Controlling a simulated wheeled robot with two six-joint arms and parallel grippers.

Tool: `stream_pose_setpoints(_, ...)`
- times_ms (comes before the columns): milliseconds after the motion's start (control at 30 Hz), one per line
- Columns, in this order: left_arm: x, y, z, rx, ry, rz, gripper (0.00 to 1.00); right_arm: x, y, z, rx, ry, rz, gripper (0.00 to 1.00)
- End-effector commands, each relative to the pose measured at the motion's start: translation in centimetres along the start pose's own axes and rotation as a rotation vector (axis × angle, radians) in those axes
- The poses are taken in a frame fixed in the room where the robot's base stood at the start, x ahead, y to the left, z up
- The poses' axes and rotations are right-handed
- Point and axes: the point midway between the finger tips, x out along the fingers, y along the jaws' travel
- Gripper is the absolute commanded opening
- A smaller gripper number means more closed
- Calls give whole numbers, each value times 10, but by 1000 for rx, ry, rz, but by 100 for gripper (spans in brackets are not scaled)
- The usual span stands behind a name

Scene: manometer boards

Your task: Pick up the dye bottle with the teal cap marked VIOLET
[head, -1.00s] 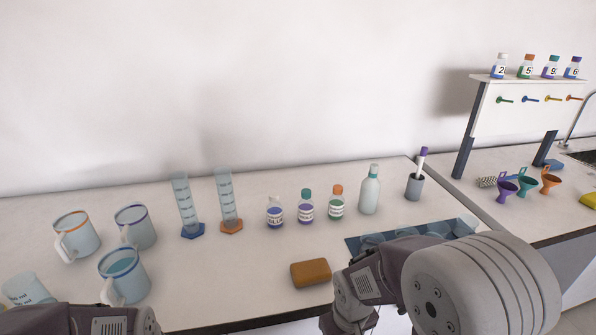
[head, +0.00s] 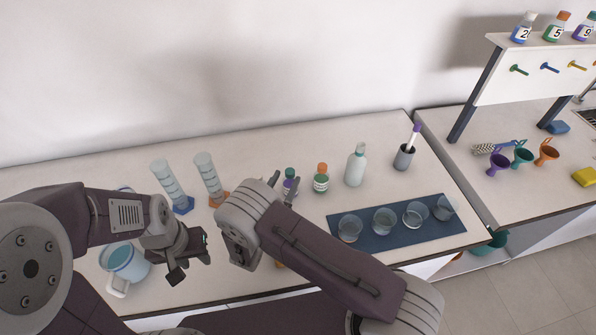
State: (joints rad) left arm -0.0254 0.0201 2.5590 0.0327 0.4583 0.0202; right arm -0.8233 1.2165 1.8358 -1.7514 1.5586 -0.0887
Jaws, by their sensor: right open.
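The dye bottle with the teal cap (head: 290,173) stands upright on the bench in the head view, its lower part partly hidden by my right gripper. Its violet label shows, but the word cannot be read now. My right gripper (head: 284,184) is open, its fingertips pointing at this bottle and overlapping it in the picture. I cannot tell whether they touch it or straddle it. My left gripper (head: 192,263) is empty, over the front of the bench, left of the right one; its jaw gap is unclear.
An orange-capped bottle (head: 321,180) stands just right of the teal-capped one. Further right are a pale squeeze bottle (head: 356,166), a pen cup (head: 404,158) and a blue mat (head: 377,233) with several glass beakers.

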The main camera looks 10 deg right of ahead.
Motion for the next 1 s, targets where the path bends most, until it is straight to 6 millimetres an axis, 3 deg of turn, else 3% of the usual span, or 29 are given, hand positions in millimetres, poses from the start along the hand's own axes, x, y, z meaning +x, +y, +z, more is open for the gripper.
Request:
stream_pose_setpoints(200,-14,0,-1,-1,-1,0,36,30,-2,2,0,2,-7,49)
stream_pose_setpoints(467,-19,0,-2,0,0,0,36,48,-2,0,1,4,-8,49)
stream_pose_setpoints(700,-33,0,-3,0,0,0,36,87,-1,-4,2,4,-9,49)
stream_pose_setpoints(967,-32,0,-3,0,0,0,36,92,0,-5,0,4,-6,49)
stream_pose_setpoints(1000,-32,0,-3,0,0,0,36,92,0,-5,1,4,-6,38)
